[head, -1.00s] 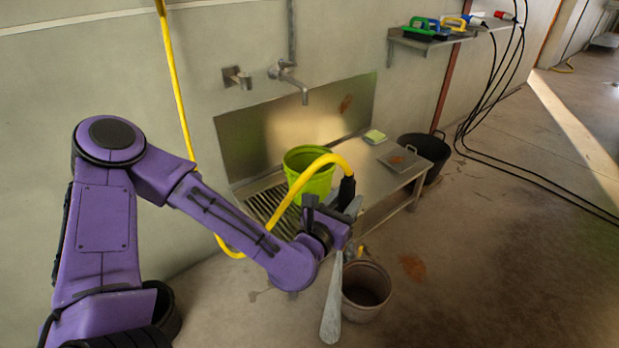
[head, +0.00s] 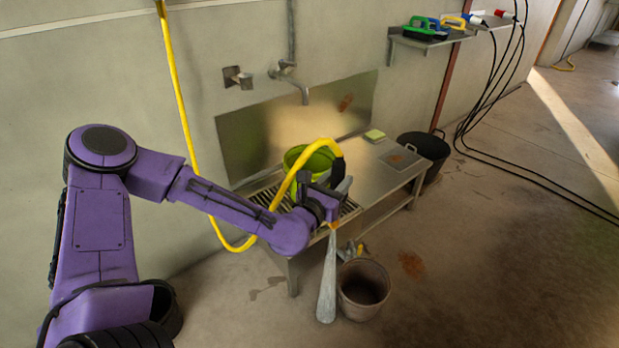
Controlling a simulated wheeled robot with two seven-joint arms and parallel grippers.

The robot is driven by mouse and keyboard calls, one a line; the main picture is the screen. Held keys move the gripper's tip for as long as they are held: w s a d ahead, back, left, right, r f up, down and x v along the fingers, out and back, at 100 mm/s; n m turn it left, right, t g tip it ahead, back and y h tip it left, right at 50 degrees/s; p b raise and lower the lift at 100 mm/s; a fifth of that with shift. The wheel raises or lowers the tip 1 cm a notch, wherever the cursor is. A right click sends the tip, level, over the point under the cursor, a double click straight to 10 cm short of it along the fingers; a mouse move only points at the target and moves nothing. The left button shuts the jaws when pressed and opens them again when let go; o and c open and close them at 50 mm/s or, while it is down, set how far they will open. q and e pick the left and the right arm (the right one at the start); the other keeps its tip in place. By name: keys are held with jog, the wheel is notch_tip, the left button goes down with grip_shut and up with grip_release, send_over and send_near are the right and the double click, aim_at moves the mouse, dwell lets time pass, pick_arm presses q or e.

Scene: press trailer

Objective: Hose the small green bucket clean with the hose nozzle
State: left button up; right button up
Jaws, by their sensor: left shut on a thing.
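The small green bucket (head: 318,166) stands on the slatted left part of the steel sink table, partly hidden behind the yellow hose (head: 306,163) and my gripper. My left gripper (head: 336,200) is shut on the hose nozzle (head: 338,168), in front of the green bucket. A pale grey cone (head: 327,280), apparently water spray, runs down from the nozzle toward the floor. It passes left of a grey-brown bucket (head: 363,290) on the floor and is not on the green bucket. My right gripper is not in view.
The steel table (head: 375,170) carries a yellow-green sponge (head: 374,135). A black tub (head: 424,155) stands at its right end. A tap (head: 290,78) juts from the wall above. Brushes (head: 425,30) lie on a wall shelf. Black cables (head: 490,90) hang at right. The right floor is mostly clear.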

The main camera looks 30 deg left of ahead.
pick_arm(q)
jog(key=w+a+b, duration=0.3)
jog(key=w+a, duration=0.6)
jog(key=shift+w+b, duration=0.3)
jog(key=shift+w, duration=0.1)
jog(key=shift+w+a+f+b, duration=0.1)
jog(key=shift+w+a+b, duration=1.7)
jog(key=shift+w, duration=0.2)
jog(key=w+a+b, duration=0.3)
jog(key=w+b, duration=0.1)
jog(key=b, duration=0.2)
jog(key=w+a+b, duration=0.4)
jog(key=b, duration=0.1)
jog(key=shift+w+a+b, duration=0.25)
jog(key=shift+a+b, duration=0.05)
jog(key=shift+b, duration=0.05)
